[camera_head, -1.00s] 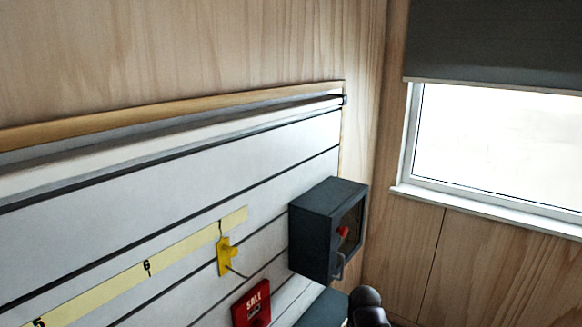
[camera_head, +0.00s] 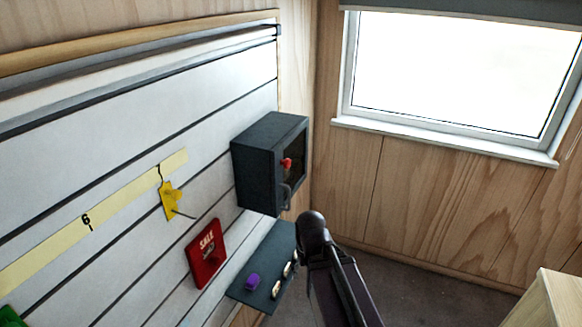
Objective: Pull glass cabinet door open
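The dark grey cabinet (camera_head: 256,163) is mounted on the white slatted wall, left of centre in the head view. Its glass door (camera_head: 296,155) is on the side facing right and looks shut. A grey handle (camera_head: 287,195) sits low on the door's near edge. A red object (camera_head: 286,163) shows at the door; I cannot tell whether it is behind the glass. My dark arm rises from the bottom, its rounded upper part below and right of the cabinet, apart from the handle. My gripper's fingers cannot be made out.
Below the cabinet a dark panel (camera_head: 250,297) carries a purple hold (camera_head: 252,282) and several small light pieces. A red SALE box (camera_head: 207,252) and a yellow hook piece (camera_head: 170,200) are on the wall. A wooden box (camera_head: 556,300) stands lower right. Floor between is clear.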

